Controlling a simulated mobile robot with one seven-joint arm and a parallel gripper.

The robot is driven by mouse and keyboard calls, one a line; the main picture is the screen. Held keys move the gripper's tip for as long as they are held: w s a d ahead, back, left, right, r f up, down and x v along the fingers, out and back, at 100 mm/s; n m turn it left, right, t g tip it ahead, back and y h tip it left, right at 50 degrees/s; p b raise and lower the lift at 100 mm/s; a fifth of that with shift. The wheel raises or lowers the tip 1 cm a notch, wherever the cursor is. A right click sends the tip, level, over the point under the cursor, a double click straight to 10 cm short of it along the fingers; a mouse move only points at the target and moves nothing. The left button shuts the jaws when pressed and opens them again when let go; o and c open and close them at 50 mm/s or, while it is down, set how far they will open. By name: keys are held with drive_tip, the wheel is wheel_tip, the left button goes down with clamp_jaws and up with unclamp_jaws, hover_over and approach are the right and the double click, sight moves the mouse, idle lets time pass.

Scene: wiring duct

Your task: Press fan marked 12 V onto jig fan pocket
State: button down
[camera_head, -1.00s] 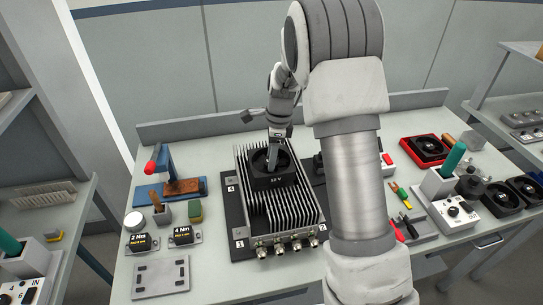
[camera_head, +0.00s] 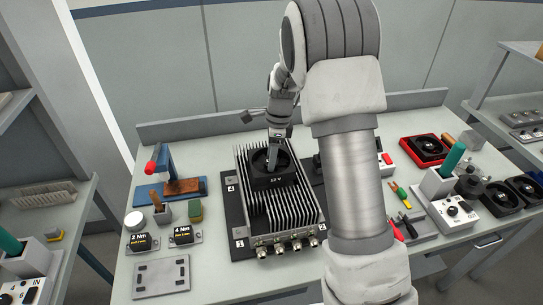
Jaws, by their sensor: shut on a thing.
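The black fan marked 12 V (camera_head: 273,181) sits on top of a finned grey heatsink unit (camera_head: 285,212), toward its far half. The unit stands on a dark jig plate (camera_head: 236,222) with numbered corners. My gripper (camera_head: 273,164) points down into the fan's middle and is shut on it. The fan looks level. The pocket under the fan is hidden, so I cannot tell how deep it sits or whether it is fully seated.
A red tray with a fan (camera_head: 426,150) and loose black fans (camera_head: 500,198) are at the right. A blue-based press (camera_head: 170,188) and torque drivers' blocks marked 2 Nm and 4 Nm (camera_head: 140,243) are at the left. A grey plate (camera_head: 161,277) lies front left.

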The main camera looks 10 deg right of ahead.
sight(279, 165)
drive_tip(key=shift+f+b, duration=1.35)
drive_tip(key=shift+f, duration=0.95)
drive_tip(key=shift+c, duration=1)
unclamp_jaws()
drive_tip(key=shift+r, duration=0.1)
wheel_tip(279, 165, up, 17)
drive_tip(key=d, duration=0.2)
drive_tip(key=shift+s+r, duration=0.15)
drive_tip(key=shift+s, duration=0.1)
